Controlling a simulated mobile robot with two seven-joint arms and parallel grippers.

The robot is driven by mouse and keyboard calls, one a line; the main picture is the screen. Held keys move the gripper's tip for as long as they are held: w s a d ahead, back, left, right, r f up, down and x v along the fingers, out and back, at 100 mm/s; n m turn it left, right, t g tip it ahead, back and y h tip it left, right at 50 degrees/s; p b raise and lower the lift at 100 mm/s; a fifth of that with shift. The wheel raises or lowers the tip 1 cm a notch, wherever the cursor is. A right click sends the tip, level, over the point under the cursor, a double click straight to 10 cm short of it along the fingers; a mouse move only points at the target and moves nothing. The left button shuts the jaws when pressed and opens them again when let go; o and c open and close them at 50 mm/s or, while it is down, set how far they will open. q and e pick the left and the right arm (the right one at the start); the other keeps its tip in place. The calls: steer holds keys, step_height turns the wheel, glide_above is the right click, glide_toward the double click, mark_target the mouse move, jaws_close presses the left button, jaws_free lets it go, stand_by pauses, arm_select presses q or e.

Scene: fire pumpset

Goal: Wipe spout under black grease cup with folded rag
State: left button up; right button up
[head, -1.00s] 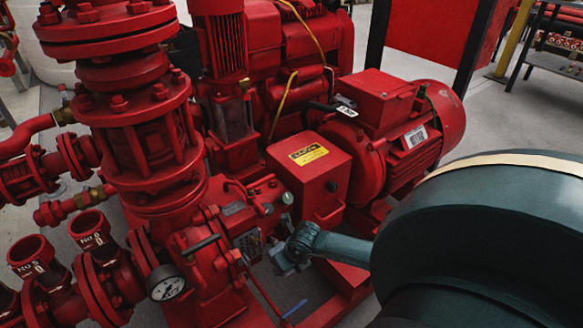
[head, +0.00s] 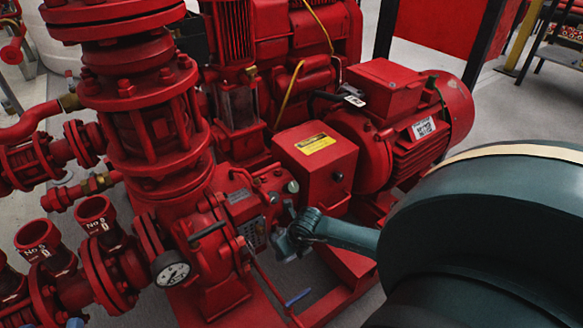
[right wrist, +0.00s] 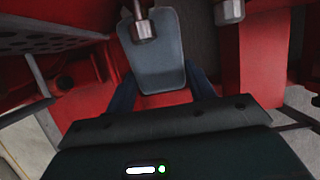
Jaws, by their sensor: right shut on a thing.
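My right gripper (head: 287,243) is low in front of the red pump housing, by the small fittings beside the red control box. In the right wrist view, its dark blue fingers (right wrist: 164,92) are shut on a flat grey-blue pad, the folded rag (right wrist: 160,68). A short metal spout (right wrist: 144,28) hangs over the upper part of the rag; I cannot tell whether they touch. A second metal fitting (right wrist: 229,11) is to its right. Small grey-green caps (head: 291,187) show above the gripper in the head view; a black grease cup is not clearly distinguishable. My left gripper does not show.
The red control box (head: 317,165) with a yellow label and the red motor (head: 400,130) stand behind my right arm. A pressure gauge (head: 171,270) and flanged pipes (head: 97,222) are to the left. A blue-handled lever (head: 298,298) lies low in front.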

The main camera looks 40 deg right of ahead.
steer(key=shift+f, duration=0.2)
steer(key=shift+f+b, duration=0.4)
steer(key=shift+b, duration=0.05)
steer(key=shift+s+a+r+p, duration=0.15)
steer(key=shift+s+p, duration=0.7)
steer(key=shift+s, duration=0.1)
steer(key=s+p, duration=0.1)
steer(key=s, duration=0.2)
steer(key=s+p, duration=0.1)
steer(key=s, duration=0.1)
steer(key=shift+a+p, duration=0.25)
steer(key=shift+p, duration=0.1)
